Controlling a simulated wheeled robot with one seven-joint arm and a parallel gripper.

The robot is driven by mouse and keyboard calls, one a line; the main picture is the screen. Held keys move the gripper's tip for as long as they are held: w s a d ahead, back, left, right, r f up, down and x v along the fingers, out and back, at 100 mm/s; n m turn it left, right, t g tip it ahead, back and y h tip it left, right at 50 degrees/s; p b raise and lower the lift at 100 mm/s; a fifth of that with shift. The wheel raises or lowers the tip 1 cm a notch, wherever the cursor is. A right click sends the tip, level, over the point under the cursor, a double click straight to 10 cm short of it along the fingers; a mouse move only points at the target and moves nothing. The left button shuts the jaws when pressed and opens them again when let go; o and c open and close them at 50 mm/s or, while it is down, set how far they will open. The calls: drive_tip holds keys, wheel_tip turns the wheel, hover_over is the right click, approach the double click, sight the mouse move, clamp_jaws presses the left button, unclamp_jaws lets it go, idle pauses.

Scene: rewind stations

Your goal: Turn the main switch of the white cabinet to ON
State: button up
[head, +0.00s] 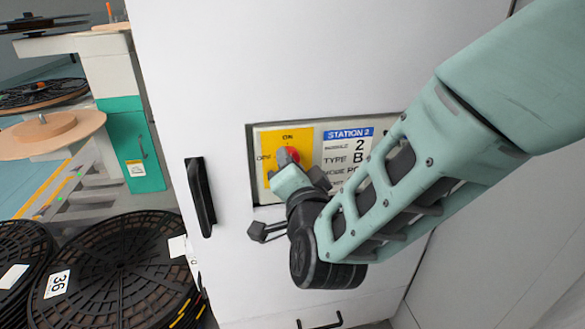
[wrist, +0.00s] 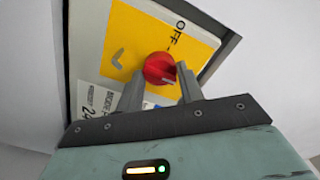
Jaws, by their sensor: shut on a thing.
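The white cabinet (head: 215,85) fills the middle of the head view. Its main switch is a red round knob (head: 293,154) on a yellow plate (head: 272,140), with ON above and OFF to the left. My gripper (head: 284,163) covers part of the knob there. In the wrist view my gripper (wrist: 160,90) is shut on the red knob (wrist: 158,67), its fingers at the knob's near side. A pale mark on the knob faces lower right, away from the OFF word at upper right. The ON word is not visible in the wrist view.
A STATION 2 label (head: 348,150) sits right of the switch. A black door handle (head: 200,196) stands out left of my gripper. Black reels (head: 118,270) lie at lower left, and a teal and white machine (head: 130,130) stands behind them.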

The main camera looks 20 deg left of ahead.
drive_tip(key=o, duration=1)
drive_tip(key=b+v, duration=0.1)
drive_tip(key=v, duration=1.6)
drive_tip(key=shift+s, duration=0.25)
